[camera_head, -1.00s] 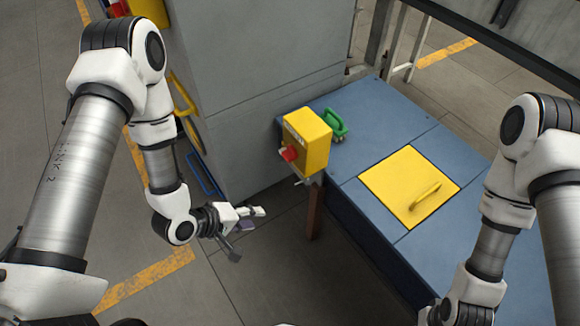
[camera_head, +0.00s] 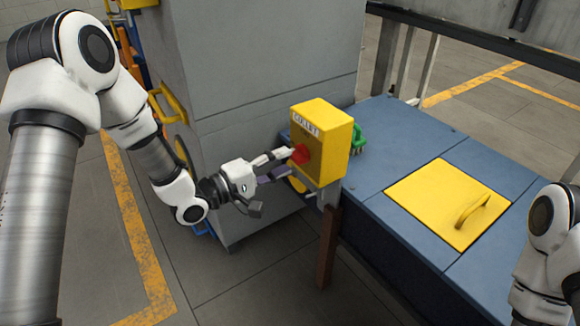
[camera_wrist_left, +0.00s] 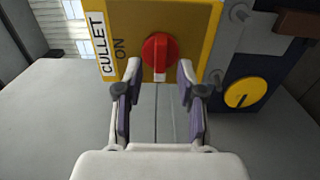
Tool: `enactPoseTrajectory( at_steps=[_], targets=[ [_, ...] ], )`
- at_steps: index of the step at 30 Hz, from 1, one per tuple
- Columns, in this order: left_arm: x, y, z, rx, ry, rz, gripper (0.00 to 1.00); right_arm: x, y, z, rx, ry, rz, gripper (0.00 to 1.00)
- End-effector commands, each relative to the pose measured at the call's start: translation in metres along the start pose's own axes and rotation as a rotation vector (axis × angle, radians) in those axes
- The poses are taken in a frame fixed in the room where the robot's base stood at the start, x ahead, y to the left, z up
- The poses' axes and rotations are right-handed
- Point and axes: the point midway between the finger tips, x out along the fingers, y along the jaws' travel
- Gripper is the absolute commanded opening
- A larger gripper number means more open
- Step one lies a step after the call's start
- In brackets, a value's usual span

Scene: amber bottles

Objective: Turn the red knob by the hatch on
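The red knob (camera_head: 300,154) sits on the front of a yellow box (camera_head: 331,143) labelled CULLET, beside the blue bench. In the left wrist view the red knob (camera_wrist_left: 158,54) has a pale mark at its lower end, and the word ON is printed to its left. My left gripper (camera_head: 285,162) is at the knob; in the left wrist view (camera_wrist_left: 157,75) its two fingers are apart, one on each side of the knob, with gaps visible. The yellow hatch (camera_head: 430,205) with a handle is shut in the bench top. My right gripper is out of view.
The blue bench (camera_head: 385,160) lies right of the box, with a green handle (camera_head: 358,138) behind the box. A grey cabinet (camera_head: 250,85) stands behind my left gripper. A yellow round dial (camera_wrist_left: 245,93) shows right of the knob in the wrist view.

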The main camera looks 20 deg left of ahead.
Motion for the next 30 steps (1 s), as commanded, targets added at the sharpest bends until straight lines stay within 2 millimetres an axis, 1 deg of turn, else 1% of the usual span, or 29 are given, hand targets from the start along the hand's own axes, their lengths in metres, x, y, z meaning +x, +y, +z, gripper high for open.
enactPoseTrajectory(
  at_steps=[1, 3, 5, 8, 13, 14, 15, 16, 17, 30],
  targets=[
    [0.010, -0.004, 0.001, 0.005, -0.003, -0.001, 0.39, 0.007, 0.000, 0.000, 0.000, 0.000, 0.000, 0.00],
    [0.019, -0.003, 0.000, 0.003, -0.001, -0.001, 0.39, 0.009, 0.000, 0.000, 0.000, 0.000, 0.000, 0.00],
    [0.025, -0.002, 0.000, 0.002, -0.001, -0.001, 0.39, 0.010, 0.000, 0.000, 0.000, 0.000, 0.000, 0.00],
    [0.028, -0.001, 0.000, -0.001, 0.001, 0.000, 0.39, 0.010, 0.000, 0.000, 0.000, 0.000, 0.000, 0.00],
    [0.028, 0.000, 0.000, -0.002, 0.001, 0.000, 0.39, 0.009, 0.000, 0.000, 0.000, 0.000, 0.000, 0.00],
    [0.028, 0.000, 0.000, -0.002, 0.001, 0.000, 0.28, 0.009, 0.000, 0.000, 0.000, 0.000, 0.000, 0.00],
    [0.028, -0.001, 0.000, -0.002, 0.001, -0.001, 0.14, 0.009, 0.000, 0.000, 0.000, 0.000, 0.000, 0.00],
    [0.028, -0.001, 0.000, -0.002, 0.001, -0.001, 0.03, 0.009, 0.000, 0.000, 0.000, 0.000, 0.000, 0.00],
    [0.028, -0.001, 0.000, -0.002, 0.001, -0.001, 0.00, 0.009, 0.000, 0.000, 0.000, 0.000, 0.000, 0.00],
    [0.028, 0.000, 0.000, 0.028, 0.001, -0.001, 0.00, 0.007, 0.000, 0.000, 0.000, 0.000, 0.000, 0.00]
  ],
)
